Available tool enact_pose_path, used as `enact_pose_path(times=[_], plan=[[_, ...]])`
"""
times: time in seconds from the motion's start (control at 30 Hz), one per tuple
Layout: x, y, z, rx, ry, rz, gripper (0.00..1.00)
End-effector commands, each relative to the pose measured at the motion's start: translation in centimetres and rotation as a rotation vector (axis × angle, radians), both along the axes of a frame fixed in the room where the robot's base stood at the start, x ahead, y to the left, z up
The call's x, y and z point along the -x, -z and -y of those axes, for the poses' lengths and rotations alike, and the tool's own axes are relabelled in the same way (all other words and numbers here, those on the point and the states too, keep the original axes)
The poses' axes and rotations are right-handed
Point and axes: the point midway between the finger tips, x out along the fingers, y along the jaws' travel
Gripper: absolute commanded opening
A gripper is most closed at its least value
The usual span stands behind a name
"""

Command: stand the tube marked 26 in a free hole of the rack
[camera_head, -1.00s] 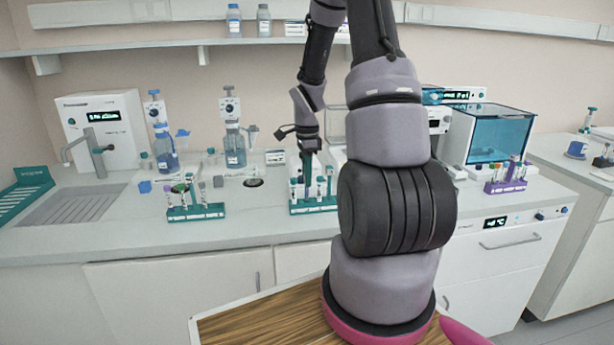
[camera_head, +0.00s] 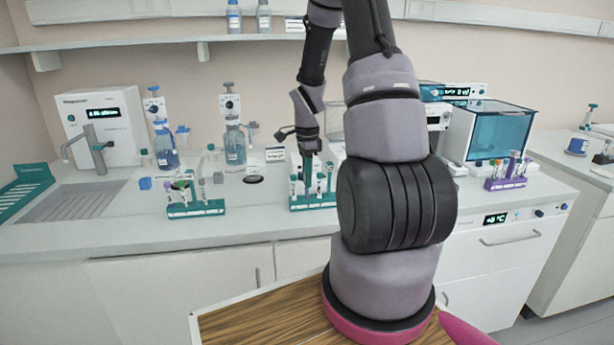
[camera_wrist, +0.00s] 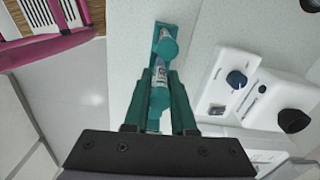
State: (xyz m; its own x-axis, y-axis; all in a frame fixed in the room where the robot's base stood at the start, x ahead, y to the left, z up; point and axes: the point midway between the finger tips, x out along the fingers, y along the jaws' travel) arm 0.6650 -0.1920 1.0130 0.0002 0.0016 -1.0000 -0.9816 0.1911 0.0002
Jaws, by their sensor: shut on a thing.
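My gripper (camera_head: 311,170) is at the teal rack (camera_head: 313,203) in the middle of the counter, partly overlapping its tubes in the head view. In the wrist view, my gripper's teal fingers (camera_wrist: 160,98) are shut on a tube (camera_wrist: 160,76) with a teal cap. Its label is too small to read, so I cannot tell whether it says 26. Another teal-capped tube (camera_wrist: 167,46) stands just beyond it in the rack (camera_wrist: 160,27). The lower end of the held tube is hidden, and I cannot tell whether it is in a hole.
A second teal rack (camera_head: 196,209) with several tubes stands to the left, and a purple rack (camera_head: 506,183) to the right. Bottles with dispensers (camera_head: 234,148) stand behind. A teal-lidded device (camera_head: 500,135) is at the right. Counter between the two teal racks is clear.

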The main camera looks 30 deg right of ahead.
Motion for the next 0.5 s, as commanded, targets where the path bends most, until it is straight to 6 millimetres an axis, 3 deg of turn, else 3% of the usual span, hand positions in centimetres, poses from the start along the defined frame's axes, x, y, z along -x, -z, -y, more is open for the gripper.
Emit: enact_pose_path(times=[0.5], plan=[[0.00, 0.67, -0.02, -0.001, 0.000, 0.000, 0.00]])
